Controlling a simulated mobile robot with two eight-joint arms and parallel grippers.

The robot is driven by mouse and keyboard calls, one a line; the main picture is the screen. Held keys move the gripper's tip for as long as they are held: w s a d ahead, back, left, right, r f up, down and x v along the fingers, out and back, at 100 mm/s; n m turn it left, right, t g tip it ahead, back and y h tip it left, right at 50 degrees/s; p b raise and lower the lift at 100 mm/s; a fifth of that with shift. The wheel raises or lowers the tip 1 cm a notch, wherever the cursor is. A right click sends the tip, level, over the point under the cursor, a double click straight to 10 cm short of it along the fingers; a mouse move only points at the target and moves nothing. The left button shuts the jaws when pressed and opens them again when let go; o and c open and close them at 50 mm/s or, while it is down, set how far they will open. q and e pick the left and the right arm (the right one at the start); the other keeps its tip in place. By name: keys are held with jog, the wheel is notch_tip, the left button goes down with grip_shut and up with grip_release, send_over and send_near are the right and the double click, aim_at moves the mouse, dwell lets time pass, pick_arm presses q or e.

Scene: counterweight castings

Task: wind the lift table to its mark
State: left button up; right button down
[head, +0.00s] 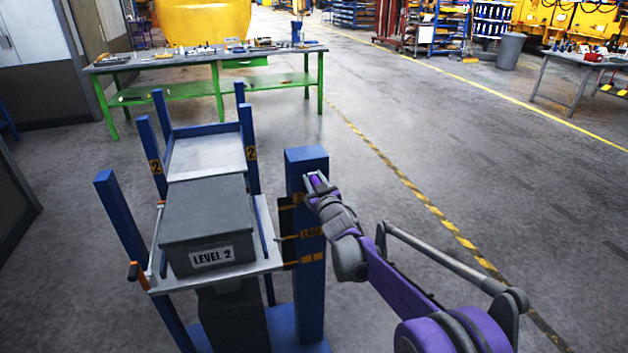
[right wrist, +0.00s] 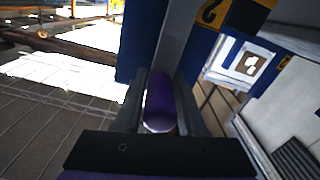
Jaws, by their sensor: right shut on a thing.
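The lift table (head: 265,235) is a pale platform between blue posts. A dark grey block (head: 205,210) labelled "LEVEL 2" stands on it. The thick blue post (head: 310,270) on its right carries orange bands, one reading "2" and a lower one reading "LOAD". The platform's right edge lies near the "LOAD" band; the exact alignment is not clear. My right gripper (head: 318,190) is at the upper part of this post. In the right wrist view, its fingers (right wrist: 162,115) are shut on a purple crank handle (right wrist: 160,95), with a grey bar behind it. My left gripper is not in view.
A pale rack shelf (head: 205,155) with posts marked "2" stands just behind the lift table. An orange-tipped lever (head: 137,272) sticks out at the platform's left. A green-legged workbench (head: 215,62) stands farther back. Floor to the right is open, crossed by a striped line (head: 410,185).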

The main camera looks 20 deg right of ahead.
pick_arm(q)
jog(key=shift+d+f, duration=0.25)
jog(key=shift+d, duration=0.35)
pick_arm(e)
jog(key=shift+d+m, duration=0.5)
jog(key=shift+m, duration=0.1)
